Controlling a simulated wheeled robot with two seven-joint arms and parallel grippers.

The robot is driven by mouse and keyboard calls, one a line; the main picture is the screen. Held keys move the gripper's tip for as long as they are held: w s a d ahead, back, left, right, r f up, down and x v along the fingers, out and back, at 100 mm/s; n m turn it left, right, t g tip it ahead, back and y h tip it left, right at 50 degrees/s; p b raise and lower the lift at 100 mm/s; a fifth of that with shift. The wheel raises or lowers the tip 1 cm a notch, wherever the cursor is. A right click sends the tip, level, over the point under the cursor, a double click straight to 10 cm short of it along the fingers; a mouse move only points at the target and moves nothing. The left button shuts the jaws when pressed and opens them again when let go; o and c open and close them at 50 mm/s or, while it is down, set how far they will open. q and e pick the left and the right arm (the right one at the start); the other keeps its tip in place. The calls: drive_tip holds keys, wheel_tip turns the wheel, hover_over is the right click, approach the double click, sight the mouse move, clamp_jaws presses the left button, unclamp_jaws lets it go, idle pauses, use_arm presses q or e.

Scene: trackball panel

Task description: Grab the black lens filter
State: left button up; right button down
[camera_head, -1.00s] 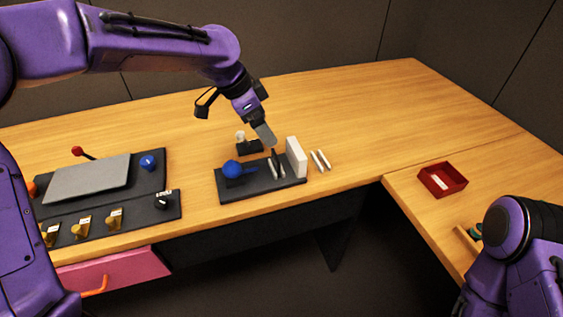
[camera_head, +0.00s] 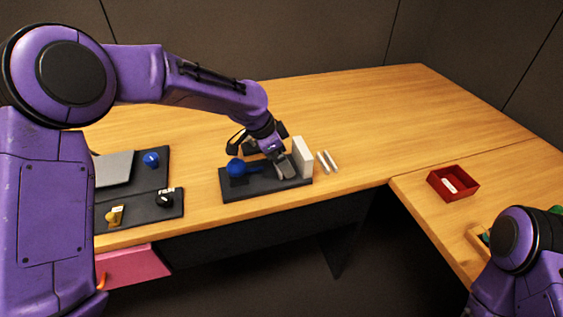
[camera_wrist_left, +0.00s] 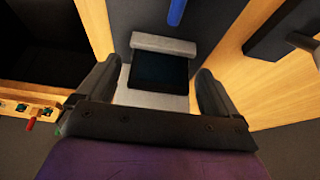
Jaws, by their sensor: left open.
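In the left wrist view a dark square plate (camera_wrist_left: 160,75), which looks like the black lens filter, stands between my fingers. A grey bar (camera_wrist_left: 163,44) lies along its upper side and a pale surface (camera_wrist_left: 150,99) shows below it. My left gripper (camera_wrist_left: 155,88) is open, with one finger on each side of the plate; I cannot tell whether they touch it. In the head view my left gripper (camera_head: 284,170) is down over the dark panel (camera_head: 240,188), just left of the white block (camera_head: 303,156), and hides the filter. My right gripper is out of view.
Two thin white strips (camera_head: 327,162) lie right of the white block. A red tray (camera_head: 453,184) stands on the right desk. The back of the table is clear.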

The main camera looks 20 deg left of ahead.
use_arm(q)
drive_tip(key=shift+s+r, duration=0.1)
drive_tip(key=shift+s, duration=0.05)
drive_tip(key=c, duration=1.1)
